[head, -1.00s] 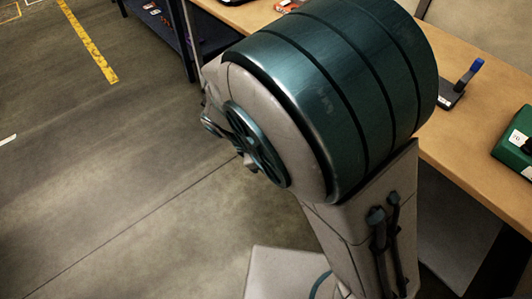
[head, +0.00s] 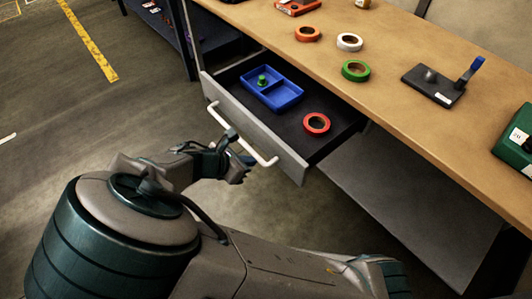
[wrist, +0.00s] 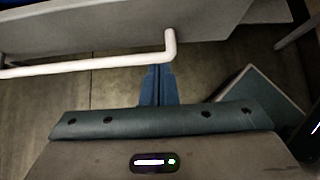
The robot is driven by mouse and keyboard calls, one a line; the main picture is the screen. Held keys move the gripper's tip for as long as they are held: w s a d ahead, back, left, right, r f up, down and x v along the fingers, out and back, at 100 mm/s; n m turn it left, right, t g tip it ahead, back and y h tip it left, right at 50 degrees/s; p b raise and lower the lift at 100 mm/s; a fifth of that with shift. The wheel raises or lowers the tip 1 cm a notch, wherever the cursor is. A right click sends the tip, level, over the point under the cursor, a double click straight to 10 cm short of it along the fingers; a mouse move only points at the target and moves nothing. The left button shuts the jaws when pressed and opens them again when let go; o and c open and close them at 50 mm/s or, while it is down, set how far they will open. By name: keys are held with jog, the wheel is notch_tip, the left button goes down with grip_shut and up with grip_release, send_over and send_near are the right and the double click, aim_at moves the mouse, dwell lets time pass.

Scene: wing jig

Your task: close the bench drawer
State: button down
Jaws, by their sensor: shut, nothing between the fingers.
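The bench drawer (head: 262,135) is pulled out from under the wooden bench, with its grey front facing me. Its white bar handle (head: 243,135) runs along the front and also shows in the wrist view (wrist: 100,66). Inside lie a blue two-part tray (head: 272,90) with a small green item in it and an orange-red tape ring (head: 316,123). My gripper (head: 238,172) is shut and empty, in front of the drawer close to the handle. In the wrist view my blue fingertips (wrist: 158,84) are just below the handle near its right end; I cannot tell whether they touch it.
On the bench top (head: 410,60) are a green tape ring (head: 355,71), a white ring (head: 349,42), an orange ring (head: 307,34), a black clamp fixture (head: 433,85) and a green box (head: 515,142). A dark shelf rack (head: 160,30) stands behind left. The floor at left is clear.

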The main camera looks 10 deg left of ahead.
aim_at(274, 153)
jog(key=w+d+f, duration=0.1)
jog(key=w, duration=0.1)
jog(key=w+d+f, duration=0.1)
jog(key=w+d, duration=0.1)
jog(key=shift+d+f, duration=0.15)
jog(key=shift+d, duration=0.1)
jog(key=shift+w+d, duration=0.4)
jog(key=shift+w, duration=0.05)
jog(key=shift+w, duration=0.1)
